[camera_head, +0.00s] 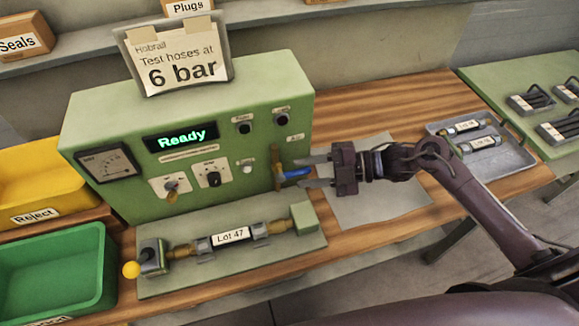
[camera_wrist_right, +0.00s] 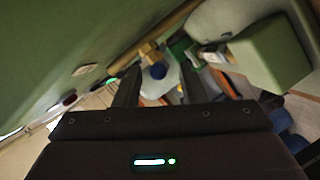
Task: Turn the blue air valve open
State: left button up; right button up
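The blue air valve handle (camera_head: 293,174) sticks out to the right from a brass fitting (camera_head: 277,160) on the right side of the green test panel (camera_head: 230,110). My right gripper (camera_head: 306,172) is open, with its two fingers pointing left toward the valve. The fingertips are close to the handle, one above and one below its outer end. In the right wrist view, the blue handle (camera_wrist_right: 159,70) shows end-on between the open fingers (camera_wrist_right: 158,85); I cannot tell whether either finger touches it. My left gripper is not in view.
A hose labelled Lot 47 (camera_head: 231,236) lies in a fixture below the panel, beside a yellow-knobbed lever (camera_head: 131,269). Green (camera_head: 60,270) and yellow Reject (camera_head: 30,175) bins stand at left. A metal tray (camera_head: 510,155) holds hoses at right. The panel reads "Ready".

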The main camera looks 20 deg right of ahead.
aim_at(290, 174)
jog(key=p+x, duration=0.1)
jog(key=x, duration=0.2)
jog(key=shift+w+a, duration=0.2)
jog(key=shift+a, duration=0.1)
jog(key=shift+a+f, duration=0.15)
jog(key=shift+a, duration=0.05)
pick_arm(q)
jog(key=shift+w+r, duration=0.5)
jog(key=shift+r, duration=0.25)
pick_arm(e)
grip_shut()
